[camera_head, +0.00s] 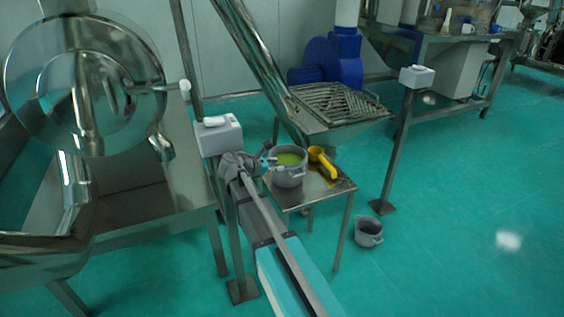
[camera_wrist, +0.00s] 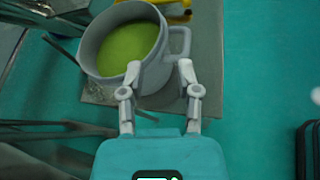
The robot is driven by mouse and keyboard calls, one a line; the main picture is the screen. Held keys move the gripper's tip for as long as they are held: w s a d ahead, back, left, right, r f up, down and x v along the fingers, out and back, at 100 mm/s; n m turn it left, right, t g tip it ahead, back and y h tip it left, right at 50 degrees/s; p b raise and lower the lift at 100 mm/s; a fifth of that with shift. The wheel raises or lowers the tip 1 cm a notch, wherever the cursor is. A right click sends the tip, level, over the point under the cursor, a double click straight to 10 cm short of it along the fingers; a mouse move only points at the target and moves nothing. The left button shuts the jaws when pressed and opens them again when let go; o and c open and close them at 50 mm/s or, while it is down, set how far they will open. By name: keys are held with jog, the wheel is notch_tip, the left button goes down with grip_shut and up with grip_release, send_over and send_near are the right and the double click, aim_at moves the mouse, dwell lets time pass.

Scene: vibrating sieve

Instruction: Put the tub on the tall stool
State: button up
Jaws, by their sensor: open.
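A grey tub (camera_head: 288,178) with a side handle holds something green and stands upright on a steel stool (camera_head: 335,188). It fills the upper middle of the wrist view (camera_wrist: 96,47), its handle (camera_wrist: 184,40) on the right. My gripper (camera_head: 269,158) is at the tub's left side in the head view. In the wrist view my gripper (camera_wrist: 160,72) is open, its two fingertips at the tub's near wall. I cannot tell whether they touch it. A second grey tub (camera_head: 368,231) stands on the floor right of the stool.
A yellow scoop (camera_head: 323,164) lies on the stool beside the tub. A sieve hopper (camera_head: 340,108) rises just behind. Posts with white boxes (camera_head: 218,136) (camera_head: 416,77) stand on both sides. A steel machine (camera_head: 130,190) fills the left.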

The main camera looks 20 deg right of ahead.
jog(key=shift+s+a+r, duration=0.1)
jog(key=shift+a+r, duration=0.05)
jog(key=shift+a, duration=0.25)
dwell(0.4)
jog(key=s+a+f+m+g+y, duration=0.1)
jog(key=s+a+f+m+y, duration=0.3)
jog(key=s+m, duration=0.2)
jog(key=s+a+f+m+g+y, duration=0.1)
jog(key=s+a+f+m+y, duration=0.2)
jog(key=s+m, duration=0.3)
jog(key=s+a+f+m+g+y, duration=0.2)
jog(key=s+a+f+m+y, duration=0.2)
jog(key=s, duration=0.7)
jog(key=m+y, duration=0.2)
jog(key=shift+s+a+f+m, duration=0.2)
jog(key=shift+a+f+m, duration=0.1)
jog(key=shift+a, duration=0.1)
jog(key=shift+r, duration=0.1)
notch_tip(320, 180, up, 26)
jog(key=p, duration=2.6)
jog(key=shift+r, duration=0.1)
